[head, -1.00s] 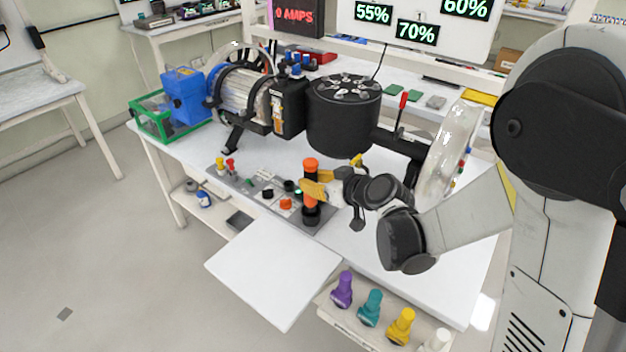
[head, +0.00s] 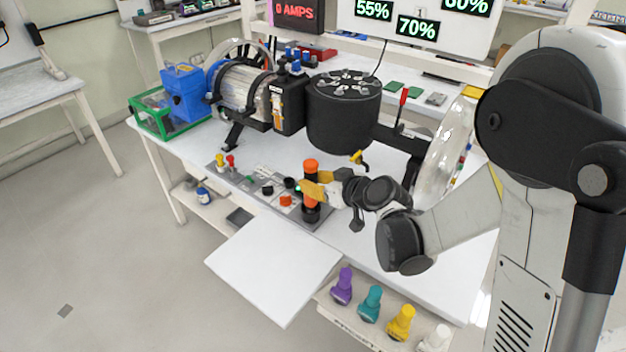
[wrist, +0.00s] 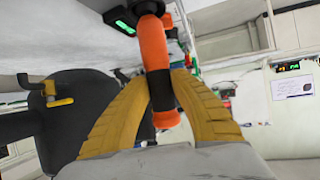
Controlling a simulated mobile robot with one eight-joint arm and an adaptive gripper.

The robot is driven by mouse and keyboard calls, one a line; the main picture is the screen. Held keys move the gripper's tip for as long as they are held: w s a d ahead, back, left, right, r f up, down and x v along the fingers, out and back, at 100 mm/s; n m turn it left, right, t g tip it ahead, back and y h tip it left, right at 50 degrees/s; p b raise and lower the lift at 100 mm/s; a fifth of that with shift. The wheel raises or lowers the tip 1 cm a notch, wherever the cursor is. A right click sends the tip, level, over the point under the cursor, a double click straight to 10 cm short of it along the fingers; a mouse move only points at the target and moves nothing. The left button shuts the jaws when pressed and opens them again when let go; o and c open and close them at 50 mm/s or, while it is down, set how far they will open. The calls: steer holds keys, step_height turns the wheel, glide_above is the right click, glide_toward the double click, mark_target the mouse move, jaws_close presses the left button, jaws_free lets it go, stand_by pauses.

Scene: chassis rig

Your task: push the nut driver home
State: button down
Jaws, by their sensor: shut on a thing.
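The nut driver (head: 311,166), orange with a black band, stands upright at the right end of the grey panel on the bench. In the wrist view its orange handle (wrist: 154,45) runs between my two yellow fingers. My gripper (head: 317,187) reaches in from the right and is shut on the driver's handle. The driver's lower end meets a dark part at the panel. How deep it sits there cannot be told.
The grey panel (head: 250,186) carries red, yellow, black and orange knobs. A black drum (head: 343,125) stands behind my gripper, with a clear disc (head: 447,150) to the right. A white board (head: 272,268) juts out in front. Coloured bottles stand on a low shelf at front right.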

steer(key=shift+f, duration=0.5)
stand_by(0.3)
steer(key=c, duration=1.1)
jaws_free()
steer(key=shift+c, duration=0.2)
steer(key=s+d+r+m+g+h, duration=0.1)
steer(key=s+d+r+m+h, duration=0.1)
steer(key=s+d, duration=0.4)
steer(key=s+d+r+m+g+h, duration=0.1)
steer(key=s+d+r+m+h, duration=0.2)
steer(key=s, duration=0.8)
steer(key=s+d+r+m+g+h, duration=0.1)
steer(key=s+d+r, duration=0.3)
steer(key=s+d, duration=0.4)
steer(key=shift+s+d+m+h, duration=0.3)
steer(key=shift+s+m+h, duration=0.4)
steer(key=shift+h, duration=0.2)
